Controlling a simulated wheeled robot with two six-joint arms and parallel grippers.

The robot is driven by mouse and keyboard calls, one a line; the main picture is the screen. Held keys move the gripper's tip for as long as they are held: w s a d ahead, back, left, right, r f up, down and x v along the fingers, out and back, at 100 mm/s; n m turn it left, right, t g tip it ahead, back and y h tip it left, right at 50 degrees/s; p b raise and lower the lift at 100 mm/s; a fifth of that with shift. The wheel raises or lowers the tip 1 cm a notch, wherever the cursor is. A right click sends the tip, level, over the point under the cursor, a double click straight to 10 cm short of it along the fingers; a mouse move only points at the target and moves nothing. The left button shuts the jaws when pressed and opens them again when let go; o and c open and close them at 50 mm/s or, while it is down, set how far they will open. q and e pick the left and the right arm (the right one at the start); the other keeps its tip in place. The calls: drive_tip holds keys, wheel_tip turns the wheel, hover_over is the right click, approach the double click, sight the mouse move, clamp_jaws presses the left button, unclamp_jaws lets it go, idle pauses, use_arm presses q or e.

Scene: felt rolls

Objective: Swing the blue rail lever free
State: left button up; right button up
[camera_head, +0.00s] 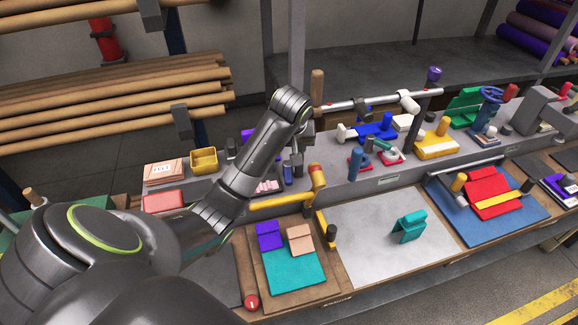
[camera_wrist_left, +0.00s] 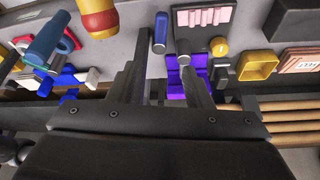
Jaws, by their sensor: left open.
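My left gripper (camera_head: 297,158) hangs from the bent arm over the back ledge of the bench. In the left wrist view its two fingers (camera_wrist_left: 162,62) are apart with nothing held between them. A small upright blue cylinder (camera_wrist_left: 160,32) stands just beyond the fingertips; it also shows in the head view (camera_head: 287,174). A blue piece with a white knob (camera_head: 376,128) lies to the right, below a metal rail (camera_head: 365,103). A blue upright handle (camera_head: 353,161) stands on a red base nearby. I cannot tell which blue part is the rail lever. My right gripper is out of view.
A yellow bin (camera_head: 204,160) and a card box (camera_head: 165,172) stand left of the gripper. A grey board (camera_head: 375,240) with a teal folded piece (camera_head: 409,227) lies in front, mostly clear.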

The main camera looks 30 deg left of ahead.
use_arm(q)
approach(288, 174)
drive_tip(key=x, duration=0.7)
drive_tip(key=shift+w, duration=0.1)
drive_tip(key=shift+x, duration=0.9)
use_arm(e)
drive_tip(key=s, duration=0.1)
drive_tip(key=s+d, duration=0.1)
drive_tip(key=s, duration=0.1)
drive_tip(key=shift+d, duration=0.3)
use_arm(q)
drive_tip(key=shift+c, duration=0.2)
clamp_jaws()
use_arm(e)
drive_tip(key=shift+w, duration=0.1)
